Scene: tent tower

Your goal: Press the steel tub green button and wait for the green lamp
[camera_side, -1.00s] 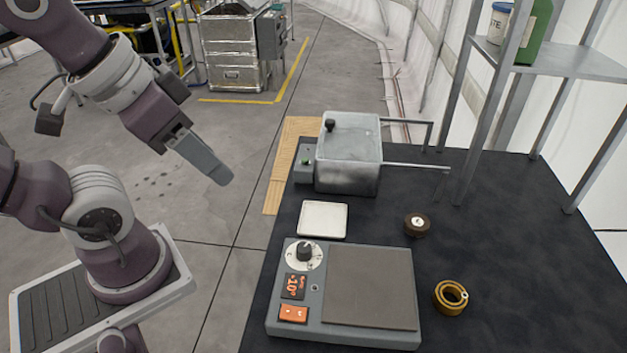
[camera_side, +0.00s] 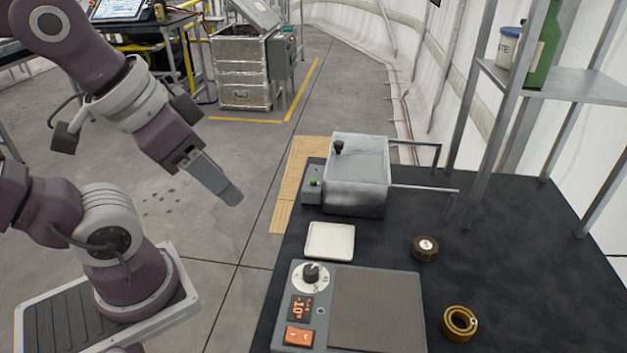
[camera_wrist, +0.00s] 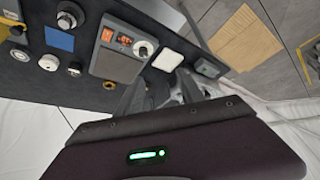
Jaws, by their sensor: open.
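The steel tub (camera_side: 357,185) stands at the far left part of the dark table, with a black knob on its top and two rods running out to the right. A small grey box (camera_side: 312,190) on its left side carries the green button (camera_side: 314,183). The box also shows in the wrist view (camera_wrist: 208,68), where my fingers partly hide the tub. I cannot make out a lit green lamp on the box. My gripper (camera_side: 232,194) is open and empty, in the air left of the box and apart from it.
A white square tray (camera_side: 330,240) lies in front of the tub. A hotplate (camera_side: 375,310) with a dial and orange display is nearer. A brown roll (camera_side: 424,248) and a yellow roll (camera_side: 459,322) lie right. A metal shelf (camera_side: 555,82) stands at the back right.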

